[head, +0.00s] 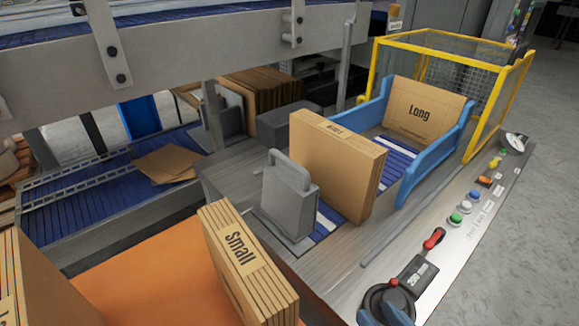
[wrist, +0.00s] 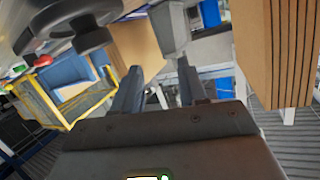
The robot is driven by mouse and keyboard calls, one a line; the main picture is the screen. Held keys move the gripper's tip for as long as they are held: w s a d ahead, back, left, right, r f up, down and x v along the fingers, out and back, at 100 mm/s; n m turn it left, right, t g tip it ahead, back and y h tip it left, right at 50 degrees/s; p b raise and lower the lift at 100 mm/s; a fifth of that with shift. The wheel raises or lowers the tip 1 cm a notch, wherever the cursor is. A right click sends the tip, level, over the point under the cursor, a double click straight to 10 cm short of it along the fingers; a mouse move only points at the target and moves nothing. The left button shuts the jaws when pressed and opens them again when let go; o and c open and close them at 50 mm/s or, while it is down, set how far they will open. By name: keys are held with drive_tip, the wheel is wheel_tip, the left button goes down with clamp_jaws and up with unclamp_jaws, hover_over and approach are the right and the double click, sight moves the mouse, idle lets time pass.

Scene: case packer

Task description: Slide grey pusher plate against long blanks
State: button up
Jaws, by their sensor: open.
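The grey pusher plate (head: 289,200), an upright block with a loop handle on top, stands on the metal deck behind a brown blank stack (head: 340,165). Blanks marked "Long" (head: 425,108) stand at the far end between blue side guides. My gripper (wrist: 158,85) is open and empty in the wrist view. A grey part, apparently the pusher (wrist: 168,28), shows beyond its fingertips, apart from them. In the head view, only bluish fingertips show at the bottom edge, by the black knob.
"Small" blanks (head: 240,258) stand on the orange surface (head: 135,275); another stack (head: 40,285) is at left. A control panel with a red lever (head: 434,239) and black knob (head: 388,303) runs along the right. A yellow cage (head: 450,42) encloses the far end. A beam crosses above.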

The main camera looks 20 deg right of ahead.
drive_tip(key=w+r+t+y+b, duration=0.1)
drive_tip(key=w+y+b, duration=0.1)
drive_tip(key=w, duration=1.3)
drive_tip(key=n+t+y+b, duration=0.1)
drive_tip(key=n+y+b, duration=0.1)
drive_tip(key=n+y, duration=0.15)
approach(303, 172)
drive_tip(key=x, duration=0.5)
drive_tip(key=shift+w+d+f, duration=0.15)
drive_tip(key=shift+d+f, duration=0.1)
drive_tip(key=shift+f, duration=0.1)
drive_tip(key=shift+w+r, duration=0.1)
drive_tip(key=shift+w, duration=0.15)
drive_tip(key=shift+p+x, duration=0.85)
drive_tip(key=shift+x, duration=2.75)
drive_tip(key=shift+a, duration=0.15)
drive_tip(key=shift+c, duration=0.3)
clamp_jaws()
